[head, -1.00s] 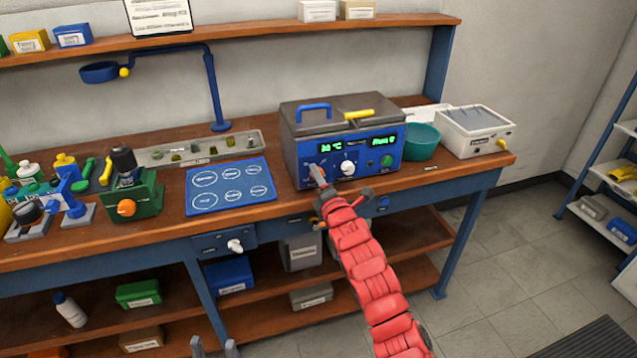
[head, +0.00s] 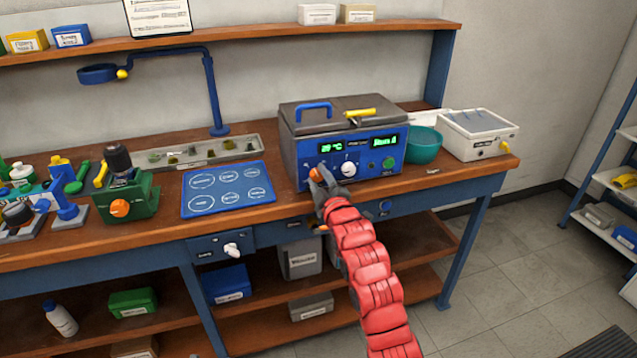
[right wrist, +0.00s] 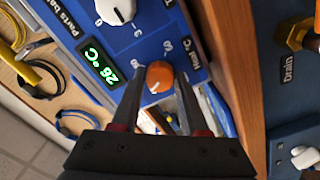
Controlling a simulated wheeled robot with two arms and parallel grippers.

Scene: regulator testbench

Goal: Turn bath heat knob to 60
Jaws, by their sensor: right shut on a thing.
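The bath (head: 342,130) is a grey box with a blue front panel, standing on the bench. Its orange heat knob (right wrist: 159,76) shows in the right wrist view, beside a "Heat °C" label and a printed scale. In the head view the knob (head: 317,173) is partly covered by my right gripper (head: 321,179). My right gripper (right wrist: 158,98) is shut on the knob, one finger on each side. The green temperature display (right wrist: 97,66) shows a value in the twenties; its last digit is uncertain. My left gripper is out of view.
A white knob (head: 348,169) and a green button (head: 388,162) share the panel. A teal bowl (head: 424,146) stands right of the bath, a blue mat (head: 228,190) left of it. A drawer front (head: 400,203) lies below the bench edge.

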